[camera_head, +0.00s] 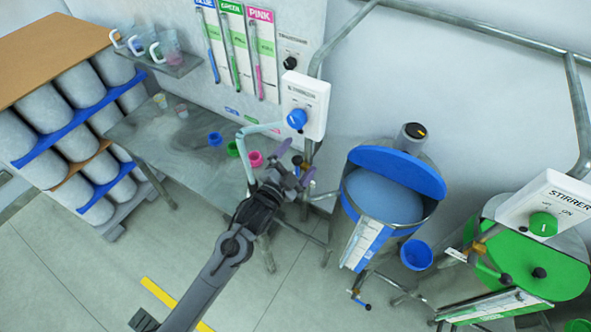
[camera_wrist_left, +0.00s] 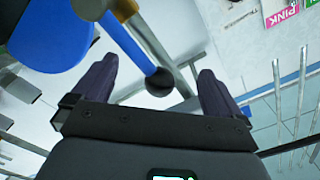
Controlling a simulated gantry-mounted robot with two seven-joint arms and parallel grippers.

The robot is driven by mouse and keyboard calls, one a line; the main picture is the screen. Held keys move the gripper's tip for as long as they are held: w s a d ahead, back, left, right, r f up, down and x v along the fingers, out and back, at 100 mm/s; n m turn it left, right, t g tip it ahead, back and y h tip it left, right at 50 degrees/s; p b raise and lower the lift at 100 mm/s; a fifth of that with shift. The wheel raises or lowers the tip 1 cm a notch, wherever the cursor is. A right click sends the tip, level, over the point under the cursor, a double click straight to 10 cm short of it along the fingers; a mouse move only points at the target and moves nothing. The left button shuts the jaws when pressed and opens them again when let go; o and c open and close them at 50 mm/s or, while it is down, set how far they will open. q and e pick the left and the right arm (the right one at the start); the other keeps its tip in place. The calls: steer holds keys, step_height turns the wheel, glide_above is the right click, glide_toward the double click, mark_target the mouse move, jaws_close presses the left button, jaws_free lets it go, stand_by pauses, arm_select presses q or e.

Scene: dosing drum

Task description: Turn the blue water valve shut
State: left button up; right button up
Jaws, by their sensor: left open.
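The water valve has a brass body (camera_head: 308,150) on the pipe just below the blue-knobbed stirrer box. In the left wrist view its blue lever (camera_wrist_left: 130,45) slants down from the brass body (camera_wrist_left: 122,10) and ends in a black ball (camera_wrist_left: 158,82). My left gripper (camera_head: 295,163) is open at the valve, its dark purple fingers spread. In the left wrist view the ball appears between the fingers of the left gripper (camera_wrist_left: 156,70), and no clear contact with either finger shows. In the head view the fingers partly hide the lever. My right gripper is not in view.
The stirrer box with a blue knob (camera_head: 297,119) is just above the gripper. The blue drum (camera_head: 390,205) stands to the right, the green drum (camera_head: 540,265) farther right. A grey table (camera_head: 150,125) with small coloured cups is to the left. A pipe (camera_head: 335,40) runs overhead.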

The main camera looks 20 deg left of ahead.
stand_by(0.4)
arm_select(q)
steer(key=shift+d+f, duration=0.1)
steer(key=shift+s+d+f, duration=0.1)
steer(key=shift+d+f, duration=0.2)
steer(key=shift+d, duration=0.15)
steer(key=shift+s+d+f, duration=0.1)
steer(key=shift+s+d, duration=0.05)
steer(key=shift+d, duration=0.4)
steer(key=shift+s+d+f, duration=0.1)
steer(key=shift+d, duration=0.4)
steer(key=shift+d, duration=0.1)
